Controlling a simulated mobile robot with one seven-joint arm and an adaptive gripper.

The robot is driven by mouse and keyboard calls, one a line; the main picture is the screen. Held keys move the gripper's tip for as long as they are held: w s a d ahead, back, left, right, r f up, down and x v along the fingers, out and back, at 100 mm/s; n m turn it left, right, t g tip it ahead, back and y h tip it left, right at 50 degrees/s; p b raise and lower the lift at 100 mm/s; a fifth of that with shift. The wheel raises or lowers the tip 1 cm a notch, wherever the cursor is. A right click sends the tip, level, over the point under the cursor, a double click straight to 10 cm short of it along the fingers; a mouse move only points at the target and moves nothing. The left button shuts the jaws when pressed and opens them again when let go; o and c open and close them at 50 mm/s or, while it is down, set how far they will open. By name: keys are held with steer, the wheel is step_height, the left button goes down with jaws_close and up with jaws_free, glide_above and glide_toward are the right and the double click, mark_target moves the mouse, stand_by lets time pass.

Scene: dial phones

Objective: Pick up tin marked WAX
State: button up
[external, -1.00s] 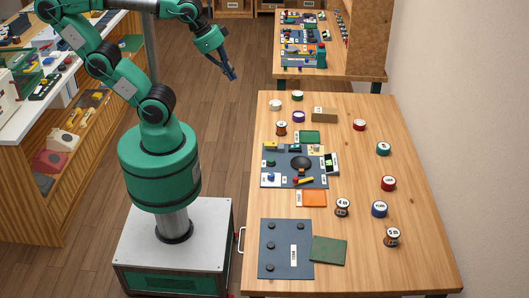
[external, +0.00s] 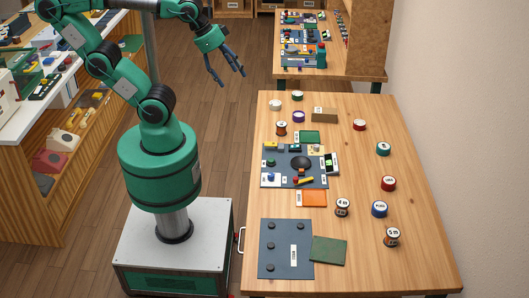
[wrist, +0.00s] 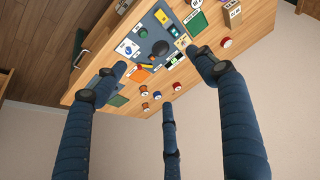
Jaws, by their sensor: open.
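Several small round tins with white labelled tops stand on the wooden table (external: 335,255): a green one (external: 297,96), a whitish one (external: 275,105), a purple one (external: 298,117), a teal one (external: 383,149), a blue one (external: 379,209) and two red ones (external: 359,125). Their lettering is too small to read, so I cannot tell which is marked WAX. My gripper (external: 231,79) is open and empty, in the air left of the table's far end. In the wrist view its spread fingers (wrist: 162,80) frame the tilted table, with a red tin (wrist: 226,43) past the right finger.
Copper-coloured spools (external: 342,207) stand among the tins. A dark board with parts (external: 265,180), a grey panel (external: 285,235), a green mat (external: 328,250), an orange tray (external: 312,198) and a cardboard box (external: 324,114) lie on the table. The table's right side has bare wood.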

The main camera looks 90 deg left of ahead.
steer(key=w+r+g+p, duration=0.1)
steer(key=w+r+p, duration=0.25)
steer(key=w, duration=0.65)
steer(key=w+r+g+p, duration=0.15)
steer(key=w+r, duration=0.35)
steer(key=w, duration=0.5)
steer(key=m+g+p, duration=0.2)
steer(key=g+p, duration=0.1)
steer(key=p, duration=0.9)
glide_above(384, 146)
step_height(384, 146, down, 29)
steer(key=shift+w+a+f, duration=0.1)
steer(key=shift+f, duration=0.15)
steer(key=shift+f, duration=4.2)
